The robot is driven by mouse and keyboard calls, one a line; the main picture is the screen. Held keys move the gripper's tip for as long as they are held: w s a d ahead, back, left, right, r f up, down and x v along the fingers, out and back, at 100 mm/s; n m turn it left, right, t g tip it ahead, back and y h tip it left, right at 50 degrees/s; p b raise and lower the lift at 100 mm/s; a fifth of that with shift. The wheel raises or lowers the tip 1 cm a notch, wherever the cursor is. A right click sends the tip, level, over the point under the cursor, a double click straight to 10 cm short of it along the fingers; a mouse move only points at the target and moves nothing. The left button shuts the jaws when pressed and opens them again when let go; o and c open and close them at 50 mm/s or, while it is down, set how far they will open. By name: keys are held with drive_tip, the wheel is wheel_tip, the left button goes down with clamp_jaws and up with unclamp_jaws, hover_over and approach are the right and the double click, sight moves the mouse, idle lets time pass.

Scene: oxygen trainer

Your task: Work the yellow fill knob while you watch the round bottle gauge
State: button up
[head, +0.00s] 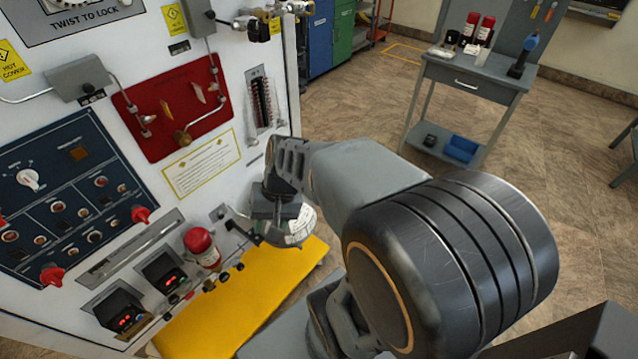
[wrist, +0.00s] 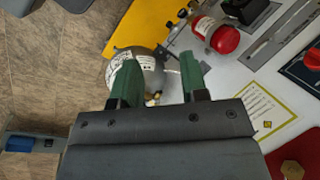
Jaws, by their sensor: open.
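My gripper (head: 276,208) is in front of the white panel in the head view, beside a round, pale, dial-like part (head: 298,228) that it partly covers. In the wrist view my gripper (wrist: 160,64) has its two green fingers apart with nothing clamped between them. A round grey-green body with a white printed face (wrist: 143,72) lies behind the left finger. A small brass-yellow piece (wrist: 153,100) shows low between the fingers; I cannot tell whether it is the fill knob. The gauge's reading is not legible.
A red cylinder (head: 201,246) stands by the panel's lower edge, above a yellow platform (head: 228,300). A red plate with valves (head: 172,108) and a blue control panel (head: 68,195) are on the panel. A grey cart (head: 472,72) stands at the back right, with open floor before it.

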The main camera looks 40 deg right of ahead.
drive_tip(key=w+d+f+m+t+y+b, duration=0.55)
drive_tip(key=d+f+m+t+y, duration=0.2)
drive_tip(key=d+f+m, duration=0.5)
drive_tip(key=d+f+m+t+h+b, duration=0.3)
drive_tip(key=d+f+m+t+h, duration=0.2)
drive_tip(key=d+m+t+h, duration=0.6)
drive_tip(key=w+y, duration=0.1)
drive_tip(key=w, duration=0.3)
drive_tip(key=w+m+g, duration=0.1)
drive_tip(key=w, duration=0.3)
drive_tip(key=w+m+y, duration=0.1)
drive_tip(key=w, duration=0.3)
drive_tip(key=shift+a+y+p, duration=0.15)
drive_tip(key=shift+y+p, duration=0.2)
drive_tip(key=c, duration=0.6)
drive_tip(key=shift+c, duration=0.2)
